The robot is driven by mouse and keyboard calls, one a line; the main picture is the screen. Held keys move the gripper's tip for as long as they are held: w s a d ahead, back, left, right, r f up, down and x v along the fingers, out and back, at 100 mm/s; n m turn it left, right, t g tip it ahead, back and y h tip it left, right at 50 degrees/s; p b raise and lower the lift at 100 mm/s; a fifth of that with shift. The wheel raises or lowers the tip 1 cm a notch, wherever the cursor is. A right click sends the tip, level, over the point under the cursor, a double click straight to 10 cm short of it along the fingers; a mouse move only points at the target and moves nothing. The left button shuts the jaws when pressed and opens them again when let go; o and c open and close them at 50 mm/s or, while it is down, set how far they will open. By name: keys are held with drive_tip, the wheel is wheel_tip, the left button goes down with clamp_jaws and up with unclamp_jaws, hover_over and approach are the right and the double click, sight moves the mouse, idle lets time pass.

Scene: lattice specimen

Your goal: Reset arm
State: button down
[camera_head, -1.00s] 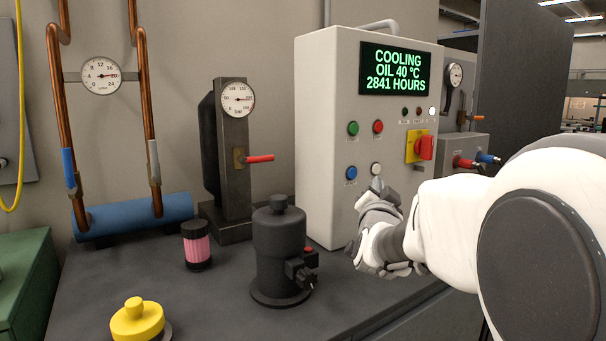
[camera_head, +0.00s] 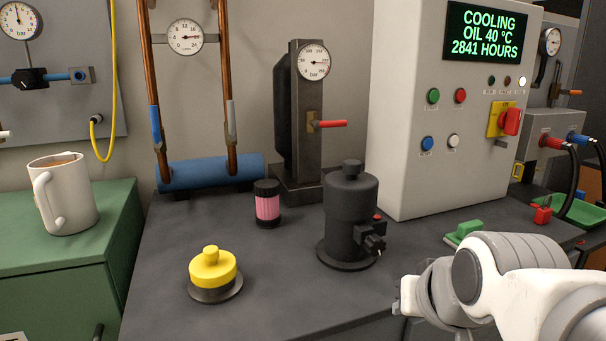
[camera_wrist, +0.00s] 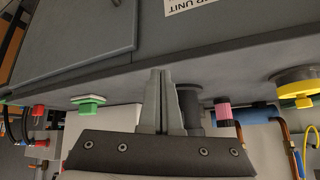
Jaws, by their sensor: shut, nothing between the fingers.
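My gripper (camera_wrist: 161,75) shows in the wrist view with its two grey fingers together and nothing between them. In the head view my white arm comes in from the lower right, and its wrist is in front of the dark bench (camera_head: 290,295), low and clear of the control box (camera_head: 400,150). The fingers cannot be made out there. The control box has a lit display (camera_head: 485,34) reading "COOLING OIL 40 °C 2841 HOURS", several coloured buttons and a red rotary switch (camera_head: 510,121) on a yellow plate.
A black cylindrical unit (camera_head: 350,220), a yellow-topped knob (camera_head: 212,268), a pink-banded canister (camera_head: 267,205) and a green block (camera_head: 465,234) stand on the bench. A mug (camera_head: 66,195) is on the green cabinet (camera_head: 70,270) at left. The bench's front middle is clear.

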drive_tip(key=s+f+n+g, duration=0.1)
drive_tip(key=s+f+g, duration=0.15)
drive_tip(key=s, duration=0.55)
wheel_tip(320, 180, up, 26)
drive_tip(key=p, duration=2.6)
drive_tip(key=shift+w, duration=0.35)
